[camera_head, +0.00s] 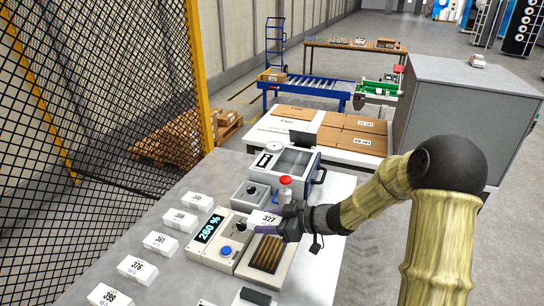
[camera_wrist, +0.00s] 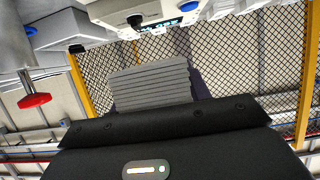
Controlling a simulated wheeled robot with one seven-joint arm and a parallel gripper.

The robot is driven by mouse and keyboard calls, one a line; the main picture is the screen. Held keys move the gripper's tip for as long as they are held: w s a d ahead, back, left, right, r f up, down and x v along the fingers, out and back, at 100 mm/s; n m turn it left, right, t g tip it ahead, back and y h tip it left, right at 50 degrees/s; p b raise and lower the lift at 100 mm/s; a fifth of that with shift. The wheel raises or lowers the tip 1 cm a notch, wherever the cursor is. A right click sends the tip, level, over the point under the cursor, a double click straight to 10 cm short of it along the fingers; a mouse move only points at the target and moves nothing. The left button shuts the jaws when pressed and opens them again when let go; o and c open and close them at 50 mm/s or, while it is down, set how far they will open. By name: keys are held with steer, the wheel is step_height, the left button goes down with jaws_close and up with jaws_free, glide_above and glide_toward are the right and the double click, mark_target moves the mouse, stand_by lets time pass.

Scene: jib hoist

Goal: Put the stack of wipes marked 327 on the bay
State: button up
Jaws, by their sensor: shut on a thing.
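The white stack of wipes marked 327 (camera_head: 268,217) is held in my gripper (camera_head: 270,226), above the console on the grey table. In the wrist view the stack (camera_wrist: 150,85) shows as several grey layers, between the jaws. Below it in the head view is a pale unit with a dark, brown-striped recess (camera_head: 267,254), which may be the bay; I see no label on it. The stack looks apart from the unit, held above its far edge. The far finger is partly hidden by the stack.
A console with a display reading 260 % (camera_head: 209,229) and a blue button stands left of the recess. Other white stacks (camera_head: 160,243) line the table's left side. A red mushroom button (camera_head: 286,181) and a clear-lidded machine (camera_head: 294,163) stand just behind.

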mark_target(268, 220)
steer(key=shift+r+p, duration=5.1)
steer(key=shift+f, duration=0.1)
